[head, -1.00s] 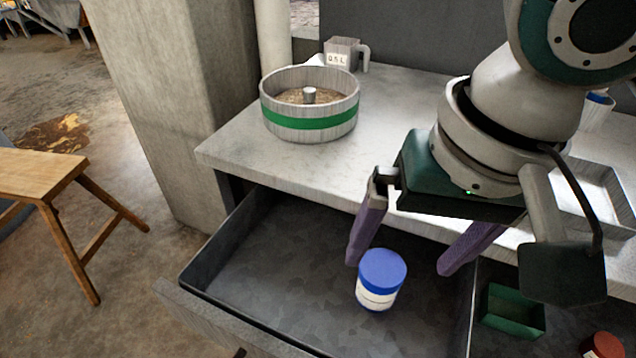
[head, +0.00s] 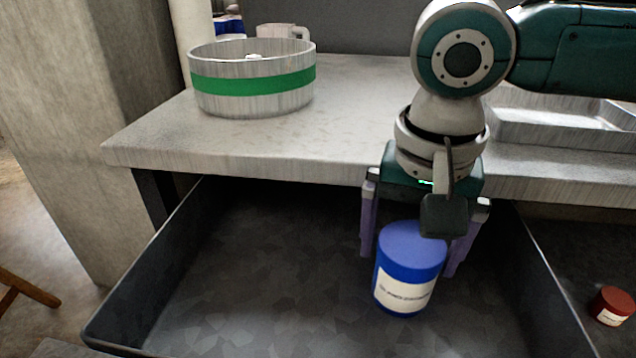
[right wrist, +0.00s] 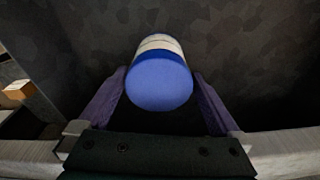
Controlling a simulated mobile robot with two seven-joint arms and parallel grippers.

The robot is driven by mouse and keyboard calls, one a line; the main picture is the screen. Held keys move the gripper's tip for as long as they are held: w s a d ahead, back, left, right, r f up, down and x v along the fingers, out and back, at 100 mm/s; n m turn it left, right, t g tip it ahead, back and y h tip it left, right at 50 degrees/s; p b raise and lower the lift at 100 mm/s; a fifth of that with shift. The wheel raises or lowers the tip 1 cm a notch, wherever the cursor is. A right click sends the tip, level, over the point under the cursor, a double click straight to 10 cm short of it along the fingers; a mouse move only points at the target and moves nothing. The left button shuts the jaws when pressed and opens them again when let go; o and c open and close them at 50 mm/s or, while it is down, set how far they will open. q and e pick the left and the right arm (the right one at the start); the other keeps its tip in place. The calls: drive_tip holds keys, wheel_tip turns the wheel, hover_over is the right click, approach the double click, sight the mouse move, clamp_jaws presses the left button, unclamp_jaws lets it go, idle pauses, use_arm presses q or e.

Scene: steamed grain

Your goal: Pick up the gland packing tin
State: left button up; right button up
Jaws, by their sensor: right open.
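A blue tin (head: 407,268) with a white label stands upright in the open drawer; it also shows in the right wrist view (right wrist: 161,80). Its label print is too small to read surely as gland packing. My right gripper (head: 410,262) is open and points down into the drawer. Its purple fingers are on either side of the tin, seen from above in the right wrist view (right wrist: 160,75), with small gaps and no clear contact. The left finger is clear of the tin in the head view; the right one is partly hidden behind it. My left gripper is not in view.
The dark drawer (head: 240,290) has free floor left of the tin. The worktop edge (head: 270,172) lies behind my gripper. A green-banded round vessel (head: 252,80) and a metal tray (head: 560,125) stand on top. A red-lidded jar (head: 611,306) is at right.

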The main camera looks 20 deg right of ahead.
wheel_tip(320, 180, down, 4)
drive_tip(key=shift+d+f+b, duration=0.15)
drive_tip(key=shift+f+b, duration=0.1)
drive_tip(key=shift+b, duration=0.75)
drive_tip(key=shift+w, duration=0.1)
drive_tip(key=shift+r, duration=0.1)
drive_tip(key=c, duration=1.4)
